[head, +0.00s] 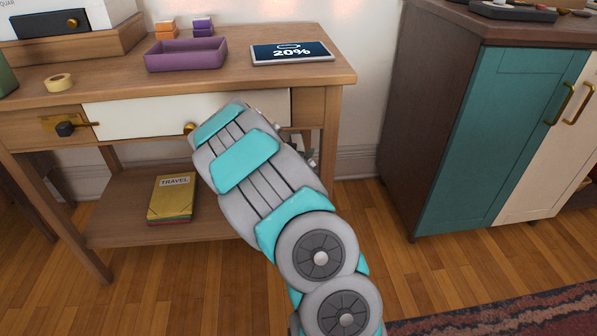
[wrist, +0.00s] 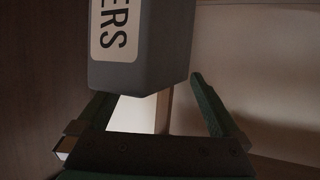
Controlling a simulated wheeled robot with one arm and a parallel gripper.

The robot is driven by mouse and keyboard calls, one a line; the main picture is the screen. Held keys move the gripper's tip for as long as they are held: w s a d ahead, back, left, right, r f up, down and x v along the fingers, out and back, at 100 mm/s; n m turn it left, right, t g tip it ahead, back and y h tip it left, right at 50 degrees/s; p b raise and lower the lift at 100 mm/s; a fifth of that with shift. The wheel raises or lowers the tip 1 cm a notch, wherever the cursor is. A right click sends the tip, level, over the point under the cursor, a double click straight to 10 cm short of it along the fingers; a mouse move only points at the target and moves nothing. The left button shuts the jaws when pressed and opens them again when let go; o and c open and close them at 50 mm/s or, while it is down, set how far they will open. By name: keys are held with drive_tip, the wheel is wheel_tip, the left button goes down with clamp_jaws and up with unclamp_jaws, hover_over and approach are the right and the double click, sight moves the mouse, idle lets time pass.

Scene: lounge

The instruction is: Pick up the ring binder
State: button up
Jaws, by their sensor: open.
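A dark grey object with a pale label reading "ERS" (wrist: 165,45), which looks like the ring binder, fills the upper middle of the wrist view. Only its lower end shows; the rest of the label is cut off. My gripper (wrist: 151,87) is open, with one green finger on each side of this end. I cannot tell whether either finger touches it. In the head view my arm hides the binder and most of the gripper, in front of the desk's right side.
The wooden desk (head: 339,76) holds a purple tray (head: 186,55), a tablet showing 20% (head: 291,52) and a tape roll (head: 59,82). A yellow travel book (head: 172,198) lies on its lower shelf (head: 125,207). A teal-doored cabinet (head: 492,130) stands right; floor between is clear.

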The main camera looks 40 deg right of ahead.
drive_tip(key=shift+c, duration=0.4)
clamp_jaws()
idle(0.6)
